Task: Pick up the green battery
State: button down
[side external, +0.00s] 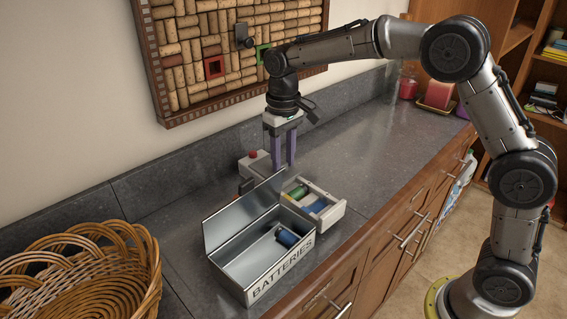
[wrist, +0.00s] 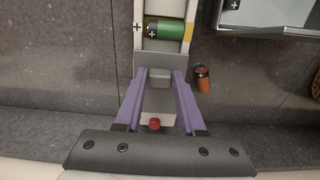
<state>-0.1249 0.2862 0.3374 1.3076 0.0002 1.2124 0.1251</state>
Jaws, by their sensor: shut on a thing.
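My gripper (side external: 280,168) points down over the back part of the holder. In the wrist view, its purple fingers (wrist: 160,77) are shut on a small grey block (wrist: 159,80) of the holder, and the green battery lies beyond the fingertips, apart from them. A red button (wrist: 154,124) shows between the fingers, nearer the wrist.
An open metal box marked BATTERIES (side external: 242,266) stands in front of the holder with a blue battery (side external: 286,237) inside. Another blue battery (side external: 315,206) lies in the holder. An orange battery (wrist: 202,79) lies on the counter beside it. A wicker basket (side external: 85,275) stands left.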

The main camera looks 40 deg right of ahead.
jog(key=shift+f, duration=0.65)
jog(key=shift+f, duration=0.1)
jog(key=c, duration=0.5)
grip_release()
jog(key=shift+f, duration=0.1)
notch_tip(320, 180, up, 12)
jog(key=shift+r, duration=0.2)
